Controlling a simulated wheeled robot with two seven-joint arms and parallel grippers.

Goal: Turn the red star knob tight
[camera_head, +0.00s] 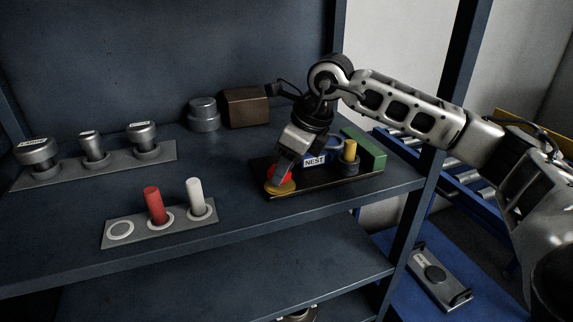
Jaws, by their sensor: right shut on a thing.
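The red star knob (281,174) sits low at the front left of a dark base plate (330,188), just above a round brass-coloured part (280,188). My right gripper (284,166) reaches down from above and is shut on the knob, with its fingers hiding part of it. A blue block labelled NEST (315,160) stands just right of the knob on the same plate. My left gripper is not in view.
On the same plate are a yellow peg (350,150) and a green block (366,152). A grey strip holds red (155,206) and white (195,196) pegs. Metal parts (93,147) stand behind left; a brown box (245,108) stands at the back. Shelf space left of the plate is free.

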